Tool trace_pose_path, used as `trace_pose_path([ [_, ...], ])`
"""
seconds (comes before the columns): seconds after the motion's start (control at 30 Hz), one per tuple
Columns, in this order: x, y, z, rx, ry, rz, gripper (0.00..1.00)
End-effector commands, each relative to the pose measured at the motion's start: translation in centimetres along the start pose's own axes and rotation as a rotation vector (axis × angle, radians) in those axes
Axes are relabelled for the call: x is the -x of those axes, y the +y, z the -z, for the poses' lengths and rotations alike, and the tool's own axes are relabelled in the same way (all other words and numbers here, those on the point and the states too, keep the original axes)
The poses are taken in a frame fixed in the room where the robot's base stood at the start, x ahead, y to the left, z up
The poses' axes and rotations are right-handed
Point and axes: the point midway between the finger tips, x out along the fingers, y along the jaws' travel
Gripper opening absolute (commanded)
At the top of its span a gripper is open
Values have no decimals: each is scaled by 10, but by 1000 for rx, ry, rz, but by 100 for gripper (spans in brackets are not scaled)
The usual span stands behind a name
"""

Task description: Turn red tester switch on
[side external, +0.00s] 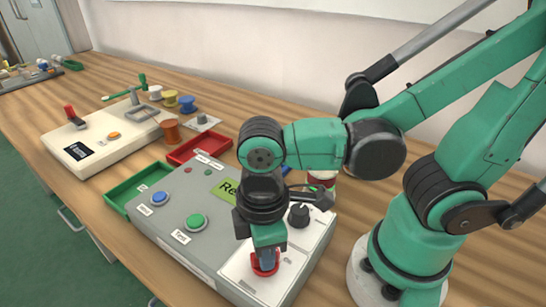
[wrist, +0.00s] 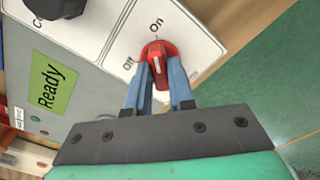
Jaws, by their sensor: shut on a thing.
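The red tester switch (side external: 265,266) is a rotary knob on the white panel at the near right end of the grey box. My gripper (side external: 268,256) points down over it. In the wrist view its two blue fingers (wrist: 160,74) are shut on the sides of the red switch (wrist: 158,51). The fingers hide the knob's lower sides.
The grey tester box (side external: 170,236) has a blue button (side external: 160,198), a green button (side external: 195,222) and a green "Ready" display (wrist: 52,89). A black knob (side external: 299,214) stands close beside my gripper. Red and green trays (side external: 124,192) and a white device (side external: 103,137) lie behind.

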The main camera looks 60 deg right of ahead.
Motion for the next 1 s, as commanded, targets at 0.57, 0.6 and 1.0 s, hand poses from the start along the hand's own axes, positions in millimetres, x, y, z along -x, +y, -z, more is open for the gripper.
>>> trace_pose_path([
  [0.57,0,0,0,-76,2,1,0],
  [0.6,0,0,0,-76,2,1,0],
  [1.0,0,0,0,-74,1,0,50],
])
